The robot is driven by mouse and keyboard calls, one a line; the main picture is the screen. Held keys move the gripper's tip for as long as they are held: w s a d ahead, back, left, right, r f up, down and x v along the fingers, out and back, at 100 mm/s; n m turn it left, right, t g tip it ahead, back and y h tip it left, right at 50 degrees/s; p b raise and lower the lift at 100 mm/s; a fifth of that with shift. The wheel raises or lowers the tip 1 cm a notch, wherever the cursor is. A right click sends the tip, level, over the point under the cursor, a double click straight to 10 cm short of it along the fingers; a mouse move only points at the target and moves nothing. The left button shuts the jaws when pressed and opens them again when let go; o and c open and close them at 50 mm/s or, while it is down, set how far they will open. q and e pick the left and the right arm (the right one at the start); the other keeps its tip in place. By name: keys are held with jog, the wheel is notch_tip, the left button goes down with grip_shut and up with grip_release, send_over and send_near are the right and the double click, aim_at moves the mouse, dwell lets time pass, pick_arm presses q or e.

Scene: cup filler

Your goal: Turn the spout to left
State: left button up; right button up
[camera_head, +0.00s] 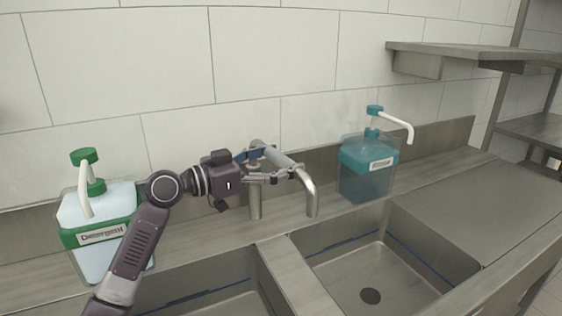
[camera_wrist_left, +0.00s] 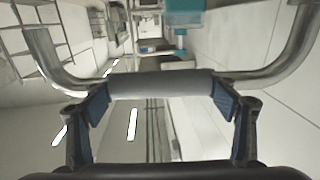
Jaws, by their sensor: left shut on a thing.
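The metal spout (camera_head: 305,182) rises behind the sinks on its post (camera_head: 255,201) and its free end bends down near the divider, toward the right basin. My left gripper (camera_head: 283,168) reaches in from the left and is shut on the spout's upper, horizontal part. In the left wrist view the spout (camera_wrist_left: 160,85) runs across the picture as a grey tube, with the gripper's blue-padded fingers (camera_wrist_left: 165,108) on either side of it. My right gripper is in neither view.
Two sink basins lie in front, the right basin (camera_head: 330,262) and the left basin (camera_head: 215,300), with a divider between them. A white-and-green detergent bottle (camera_head: 85,255) stands at left, partly behind my arm. A teal pump bottle (camera_head: 368,178) stands right of the spout. A shelf (camera_head: 470,53) hangs at upper right.

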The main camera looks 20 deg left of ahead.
pick_arm(q)
jog(key=o, duration=1.7)
jog(key=shift+v, duration=3.75)
jog(key=shift+c, duration=0.5)
